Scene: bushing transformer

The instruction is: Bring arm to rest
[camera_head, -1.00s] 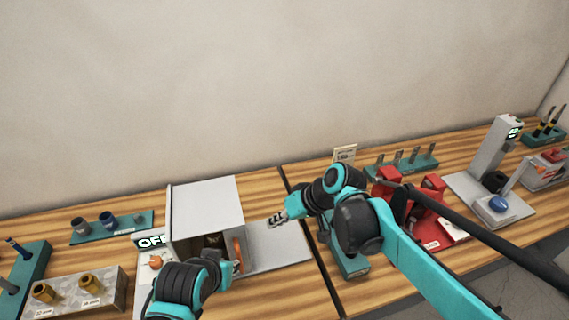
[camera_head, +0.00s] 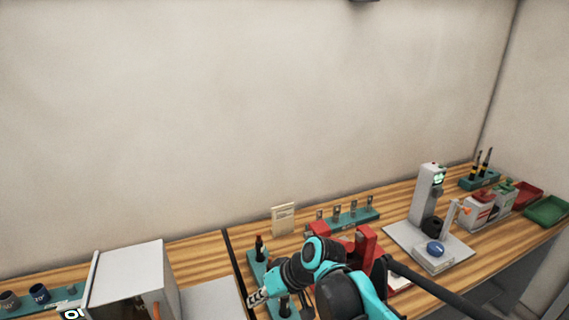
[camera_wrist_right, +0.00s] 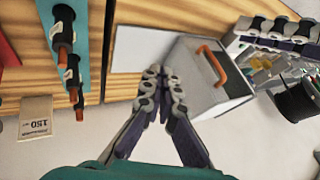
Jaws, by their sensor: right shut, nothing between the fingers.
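My right gripper (camera_head: 257,297) is over the table at the bottom middle of the head view, right of the grey box. In the right wrist view, its two fingers (camera_wrist_right: 162,78) come together with nothing between them. They hang free in front of the grey box (camera_wrist_right: 205,78), which has an orange handle, and I see no contact. My left gripper is out of the head view. Dark and pale jointed parts (camera_wrist_right: 275,32) at the right edge of the wrist view look like it, but its jaws are unclear.
The grey box (camera_head: 130,282) stands left of my right arm. A teal rack (camera_head: 259,268) with dark-handled tools is close beside the gripper. A red fixture (camera_head: 366,246) is behind the arm. A grey measuring stand (camera_head: 425,195) and a green bin (camera_head: 546,210) are farther right.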

